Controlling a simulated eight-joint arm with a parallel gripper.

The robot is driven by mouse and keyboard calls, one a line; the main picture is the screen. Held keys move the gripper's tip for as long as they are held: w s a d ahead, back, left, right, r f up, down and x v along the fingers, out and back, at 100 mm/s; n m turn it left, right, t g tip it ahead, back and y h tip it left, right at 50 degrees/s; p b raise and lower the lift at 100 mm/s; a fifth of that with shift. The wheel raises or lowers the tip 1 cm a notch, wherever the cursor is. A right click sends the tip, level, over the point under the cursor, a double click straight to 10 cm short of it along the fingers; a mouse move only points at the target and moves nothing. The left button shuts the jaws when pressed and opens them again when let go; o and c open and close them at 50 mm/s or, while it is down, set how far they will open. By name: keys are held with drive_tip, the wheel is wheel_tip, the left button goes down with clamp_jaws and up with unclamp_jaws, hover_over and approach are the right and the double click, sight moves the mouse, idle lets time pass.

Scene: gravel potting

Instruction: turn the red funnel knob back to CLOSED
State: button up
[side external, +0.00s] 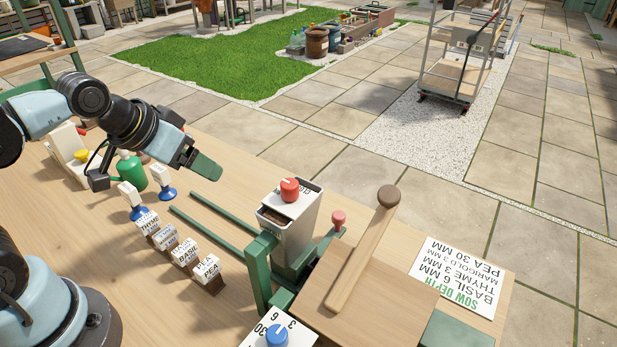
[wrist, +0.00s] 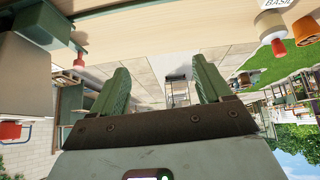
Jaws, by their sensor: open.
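The red funnel knob (side external: 289,188) sits on top of the white and grey funnel box (side external: 293,218) in the side external view. A pale pointer mark shows on the knob, but its setting cannot be read and the lettering beside it is only partly visible. My gripper (side external: 207,168) is in the air to the left of the funnel and a little above knob level in the picture, clear of the knob. In the wrist view my gripper (wrist: 160,85) has its two green fingers wide apart with nothing between them. A red part at that view's left edge cannot be identified surely.
Green rails (side external: 215,222) run toward the funnel. A wooden mallet (side external: 363,250) lies on a wooden block to its right, near a small red-pink knob (side external: 338,219). A blue knob (side external: 277,335) is in front. Seed labels (side external: 185,255) and a green bottle (side external: 131,170) stand left.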

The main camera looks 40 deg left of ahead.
drive_tip(key=w+d+r+n+g, duration=0.1)
drive_tip(key=d+r, duration=0.2)
drive_tip(key=w+d+r+n+g, duration=0.1)
drive_tip(key=d+r, duration=0.2)
drive_tip(key=w+d+r+n+g, duration=0.1)
drive_tip(key=d+r, duration=0.2)
drive_tip(key=shift+r+n+h, duration=0.2)
drive_tip(key=shift+n+h, duration=0.2)
drive_tip(key=c, duration=0.4)
wheel_tip(320, 180, up, 8)
drive_tip(key=n+g+y, duration=0.1)
drive_tip(key=n+g, duration=0.3)
drive_tip(key=n, duration=0.1)
hover_over(289, 183)
drive_tip(key=shift+c, duration=0.2)
wheel_tip(289, 183, down, 12)
drive_tip(key=shift+r, duration=0.15)
clamp_jaws()
